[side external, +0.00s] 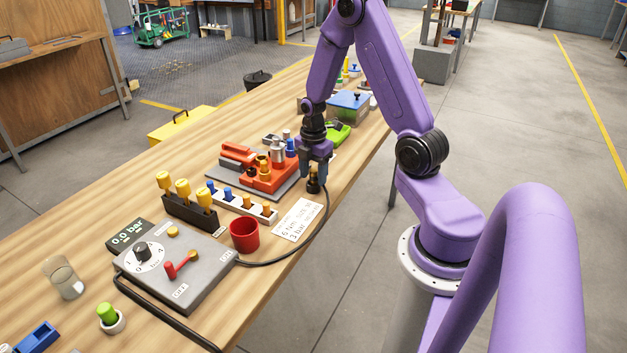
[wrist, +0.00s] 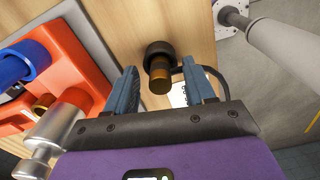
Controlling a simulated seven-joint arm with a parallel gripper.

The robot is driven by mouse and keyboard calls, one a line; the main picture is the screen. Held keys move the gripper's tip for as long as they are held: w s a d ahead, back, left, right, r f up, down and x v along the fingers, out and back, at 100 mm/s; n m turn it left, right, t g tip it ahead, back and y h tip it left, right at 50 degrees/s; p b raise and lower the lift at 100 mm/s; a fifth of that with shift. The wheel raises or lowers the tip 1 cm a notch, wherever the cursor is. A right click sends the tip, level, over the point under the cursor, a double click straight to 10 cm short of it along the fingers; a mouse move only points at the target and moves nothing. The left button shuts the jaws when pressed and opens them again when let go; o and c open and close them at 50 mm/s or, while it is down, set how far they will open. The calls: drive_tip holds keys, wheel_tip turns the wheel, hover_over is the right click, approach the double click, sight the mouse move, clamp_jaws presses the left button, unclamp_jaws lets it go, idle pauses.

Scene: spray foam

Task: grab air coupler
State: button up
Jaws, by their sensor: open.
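The air coupler (side external: 313,186), a small brass and black fitting, stands near the table's right edge at the end of a black hose. In the wrist view the coupler (wrist: 159,83) shows a black collar and a brass end, lying between the two blue-grey fingers. My gripper (side external: 315,173) is open and points down over the coupler, with a finger on either side. A gap shows between fingers and coupler in the wrist view. The side external view partly hides the coupler's top behind the fingers.
An orange fixture (side external: 262,178) with metal and blue parts stands close to the left of my gripper. A white rack (side external: 243,207), a paper label (side external: 298,220), a red cup (side external: 244,235) and a grey control box (side external: 178,270) lie nearer. The black hose (side external: 300,250) runs along the table edge.

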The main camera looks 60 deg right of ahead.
sight(313, 170)
clamp_jaws()
drive_tip(key=shift+r, duration=0.15)
drive_tip(key=shift+r, duration=0.45)
wheel_tip(313, 170, up, 2)
drive_tip(key=shift+r, duration=0.1)
drive_tip(key=s+a+r, duration=0.6)
drive_tip(key=s+r, duration=0.3)
drive_tip(key=s, duration=0.3)
drive_tip(key=shift+s+a+r, duration=0.15)
drive_tip(key=shift+a+r, duration=0.1)
drive_tip(key=shift+r, duration=0.05)
